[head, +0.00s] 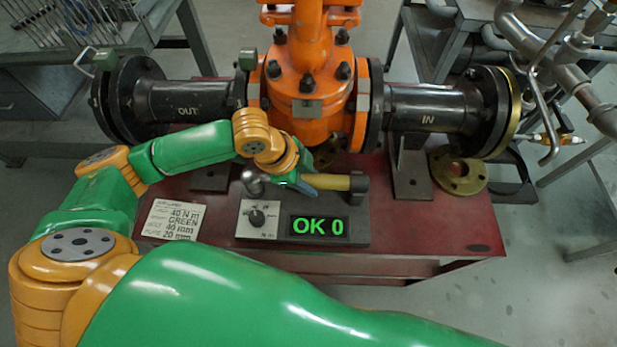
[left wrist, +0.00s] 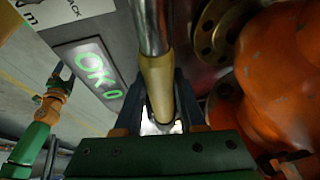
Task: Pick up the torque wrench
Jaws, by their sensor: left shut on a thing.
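The torque wrench has a silver head and shaft and a yellow handle (head: 330,182). It lies level above the back of the grey control box, its handle end at a dark upright bracket (head: 358,186); I cannot tell whether it touches its supports. My left gripper (head: 303,183) reaches down onto the wrench and is shut on it. In the left wrist view the fingers (left wrist: 161,104) stand on both sides of the yellow handle (left wrist: 157,80), with the silver shaft (left wrist: 149,25) running away beyond.
The orange valve (head: 308,90) with black flanged pipes stands just behind the wrench. The control box display (head: 318,226) reads "OK 0". A note card (head: 173,220) and a brass flange (head: 459,174) lie on the red table (head: 440,235), whose front right is clear.

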